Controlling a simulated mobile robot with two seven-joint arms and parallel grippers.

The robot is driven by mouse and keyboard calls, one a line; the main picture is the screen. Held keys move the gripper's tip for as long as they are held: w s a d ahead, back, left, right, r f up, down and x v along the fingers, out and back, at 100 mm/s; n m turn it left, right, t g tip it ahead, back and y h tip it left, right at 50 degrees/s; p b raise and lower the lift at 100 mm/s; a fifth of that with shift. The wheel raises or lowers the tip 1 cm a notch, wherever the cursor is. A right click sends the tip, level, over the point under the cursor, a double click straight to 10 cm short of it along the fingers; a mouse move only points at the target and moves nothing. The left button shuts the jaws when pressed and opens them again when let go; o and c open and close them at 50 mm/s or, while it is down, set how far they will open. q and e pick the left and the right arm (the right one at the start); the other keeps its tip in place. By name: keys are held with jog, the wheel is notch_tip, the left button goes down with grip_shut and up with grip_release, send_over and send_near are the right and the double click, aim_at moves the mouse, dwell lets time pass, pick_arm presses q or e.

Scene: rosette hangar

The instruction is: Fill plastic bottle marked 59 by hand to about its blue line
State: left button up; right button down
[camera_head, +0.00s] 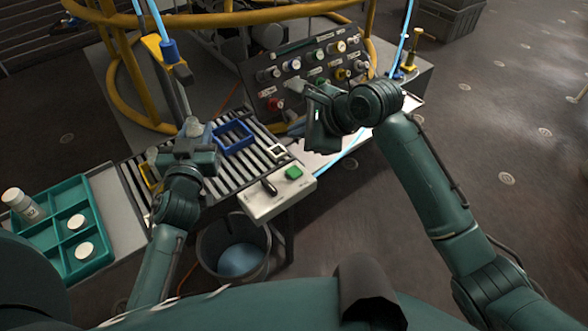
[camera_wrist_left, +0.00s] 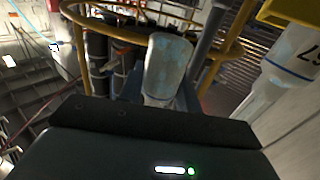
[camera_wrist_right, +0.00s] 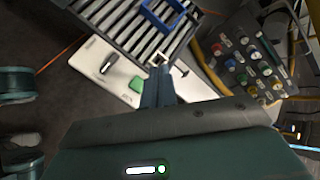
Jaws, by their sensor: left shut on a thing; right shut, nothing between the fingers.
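My left gripper (camera_head: 196,138) is shut on a translucent pale bottle (camera_wrist_left: 168,65), upright between its fingers over the slatted grate (camera_head: 255,170) and below the yellow-headed filling nozzle (camera_head: 160,48). The held bottle's number, blue line and fill level cannot be made out. Another pale bottle with a dark number (camera_wrist_left: 285,75) stands at the right of the left wrist view; its number looks like 57 but is cut off. My right gripper (camera_wrist_right: 157,88) is shut and empty, in front of the knob panel (camera_head: 310,65) and above the control box (camera_head: 265,205) with a lever and green button.
A teal divided tray (camera_head: 60,235) at left holds a white-capped bottle (camera_head: 20,203) and two white round caps. A blue frame (camera_head: 233,137) and a small white frame (camera_head: 277,150) lie on the grate. A bucket (camera_head: 235,255) with bluish content stands below. Yellow rails are behind.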

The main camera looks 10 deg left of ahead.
aim_at(298, 173)
jog(key=shift+f, duration=4.45)
jog(key=shift+f, duration=0.1)
jog(key=shift+f, duration=0.3)
jog(key=shift+f, duration=0.5)
dwell(0.6)
jog(key=shift+r, duration=0.95)
jog(key=shift+r, duration=2.5)
